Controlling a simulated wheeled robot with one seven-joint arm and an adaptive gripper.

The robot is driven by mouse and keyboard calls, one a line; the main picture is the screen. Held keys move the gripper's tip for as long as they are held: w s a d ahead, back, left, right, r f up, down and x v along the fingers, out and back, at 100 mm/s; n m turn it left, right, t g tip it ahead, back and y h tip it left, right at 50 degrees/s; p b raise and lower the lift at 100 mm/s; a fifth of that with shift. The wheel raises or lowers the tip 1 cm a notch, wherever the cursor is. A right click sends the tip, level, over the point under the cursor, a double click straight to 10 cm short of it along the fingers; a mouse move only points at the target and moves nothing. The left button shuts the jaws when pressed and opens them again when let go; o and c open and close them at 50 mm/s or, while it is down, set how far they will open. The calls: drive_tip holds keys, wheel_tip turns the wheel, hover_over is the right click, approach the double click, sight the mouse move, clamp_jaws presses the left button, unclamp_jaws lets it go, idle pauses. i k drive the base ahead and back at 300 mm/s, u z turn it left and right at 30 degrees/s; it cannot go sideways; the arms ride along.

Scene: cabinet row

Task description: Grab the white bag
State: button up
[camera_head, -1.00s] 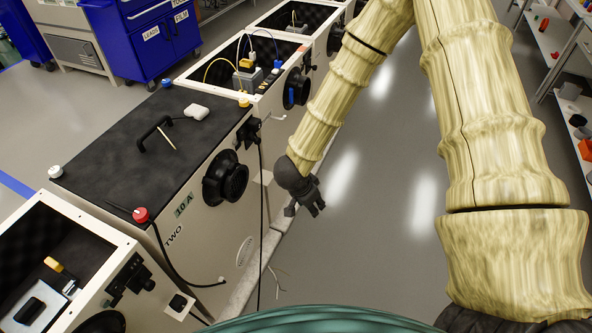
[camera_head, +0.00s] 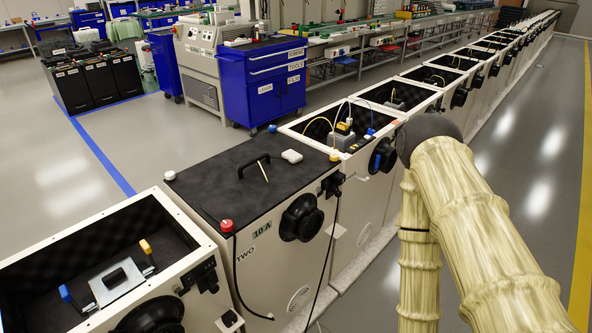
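A small white object (camera_head: 291,156) lies on the black lid (camera_head: 225,190) of the closed cabinet marked "TWO" and "10 A". It is the nearest match for the white bag, but it is too small to tell whether it is a bag. It lies right of the lid's black handle (camera_head: 254,165) and a thin pale stick (camera_head: 263,172). My gripper is not in view; my arm shows at the right, with its forearm running down out of the picture.
An open cabinet (camera_head: 110,232) holding a metal plate stands at the front left. Another open cabinet (camera_head: 300,127) with cables stands behind the lid, and the row continues to the back right. A blue tool cart (camera_head: 263,85) stands behind. Floor right of the row is clear.

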sight(294, 157)
drive_tip(key=k, duration=0.15)
drive_tip(key=z, duration=1.25)
drive_tip(key=i, duration=1)
drive_tip(key=u, duration=2.15)
